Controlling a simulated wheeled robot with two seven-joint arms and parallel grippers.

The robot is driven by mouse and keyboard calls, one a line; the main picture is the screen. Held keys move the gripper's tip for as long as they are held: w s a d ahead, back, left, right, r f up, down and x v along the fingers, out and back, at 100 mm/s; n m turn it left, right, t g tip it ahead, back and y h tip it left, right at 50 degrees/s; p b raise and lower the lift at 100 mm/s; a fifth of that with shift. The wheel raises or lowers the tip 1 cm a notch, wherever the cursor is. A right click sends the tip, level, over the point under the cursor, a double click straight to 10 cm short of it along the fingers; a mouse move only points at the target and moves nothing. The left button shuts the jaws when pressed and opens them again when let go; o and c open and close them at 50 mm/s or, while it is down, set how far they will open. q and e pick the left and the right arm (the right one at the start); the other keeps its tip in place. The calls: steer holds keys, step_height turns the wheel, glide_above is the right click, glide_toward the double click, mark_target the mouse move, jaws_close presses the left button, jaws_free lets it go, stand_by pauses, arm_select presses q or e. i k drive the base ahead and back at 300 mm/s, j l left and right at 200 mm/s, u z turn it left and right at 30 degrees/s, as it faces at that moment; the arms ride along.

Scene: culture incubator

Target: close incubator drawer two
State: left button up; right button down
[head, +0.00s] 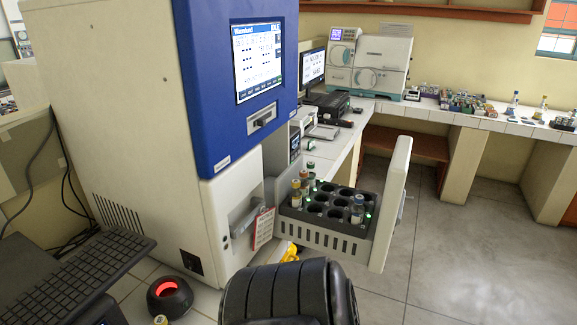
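The incubator (230,90) is a tall white and blue cabinet with a lit screen on its front. An open drawer (322,240) sticks out to the right from its lower part, with a tall white front panel (392,205) standing well away from the cabinet. A black rack in the drawer holds several vials, with many empty holes. I cannot read a number on the drawer. A black ribbed part, probably my own arm, rises from the bottom edge in front of the drawer. Neither gripper can be made out. A small yellow piece shows just below the drawer, partly hidden.
A red tag (263,229) hangs beside the drawer opening. A keyboard (65,285) and a round black device with a red ring (169,297) are at lower left. Benches with instruments line the back. The floor (460,265) right of the drawer is clear.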

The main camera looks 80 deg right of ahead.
mark_target(321, 222)
steer(key=k+z, duration=0.2)
steer(key=z, duration=0.25)
steer(key=k+z, duration=0.25)
steer(key=z, duration=2.1)
